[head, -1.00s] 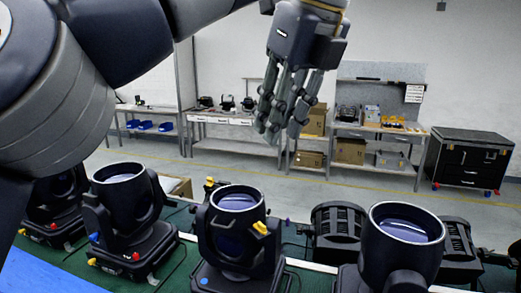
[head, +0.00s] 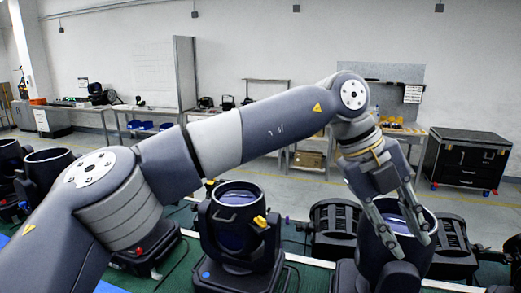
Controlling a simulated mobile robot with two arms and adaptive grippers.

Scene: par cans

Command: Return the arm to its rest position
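My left arm comes in from the left and reaches across the picture to the right, bending down at a joint near the right of centre. My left gripper (head: 412,246) points downward with its two fingers apart and nothing visible between them. It overlaps the front right par can (head: 384,262) in the picture, hiding part of its body and rim. I cannot tell whether they touch. Another par can (head: 238,232) with a yellow clip stands upright left of it. My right gripper is not in view.
More par cans stand at the left, including a dark one (head: 45,170) partly behind my arm. The cans rest on a green bench top (head: 310,277). Dark fixtures (head: 335,231) lie behind the right can. Beyond the floor stand workbenches and a black cabinet (head: 467,160).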

